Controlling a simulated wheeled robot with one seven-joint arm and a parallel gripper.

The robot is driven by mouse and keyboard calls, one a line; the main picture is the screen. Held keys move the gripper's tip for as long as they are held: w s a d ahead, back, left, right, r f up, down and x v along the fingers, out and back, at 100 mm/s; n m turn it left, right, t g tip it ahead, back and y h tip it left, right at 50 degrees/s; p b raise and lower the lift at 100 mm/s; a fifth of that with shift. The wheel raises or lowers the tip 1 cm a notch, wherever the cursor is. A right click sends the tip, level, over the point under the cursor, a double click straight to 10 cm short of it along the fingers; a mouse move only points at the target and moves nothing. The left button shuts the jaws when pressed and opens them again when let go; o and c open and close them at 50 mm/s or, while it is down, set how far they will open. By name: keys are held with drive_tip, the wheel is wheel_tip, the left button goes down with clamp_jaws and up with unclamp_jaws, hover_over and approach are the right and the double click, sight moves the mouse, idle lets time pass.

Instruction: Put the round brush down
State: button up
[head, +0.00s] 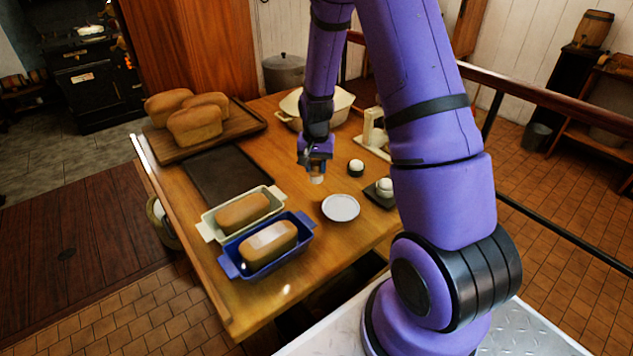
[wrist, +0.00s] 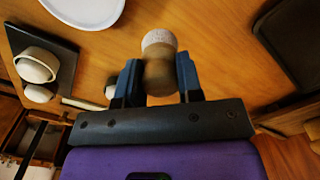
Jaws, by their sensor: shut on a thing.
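My gripper (head: 316,166) is over the middle of the wooden table, between the dark flat tray and the small white plate. In the wrist view my gripper (wrist: 160,80) has its two dark blue fingers shut on the round brush (wrist: 160,72). The brush has a brown waisted body and a pale, speckled round end pointing away from the gripper. In the head view the pale end of the brush (head: 317,179) shows just below the fingers. I cannot tell whether it touches the tabletop (head: 300,213).
A white plate (head: 341,208) lies right of the brush. A cream loaf tin (head: 208,228), a blue loaf tin (head: 229,262) and a dark tray (head: 228,176) are left.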

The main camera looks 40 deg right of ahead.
sight(316, 180)
drive_tip(key=shift+f, duration=2.65)
drive_tip(key=shift+f, duration=0.15)
drive_tip(key=o, duration=0.9)
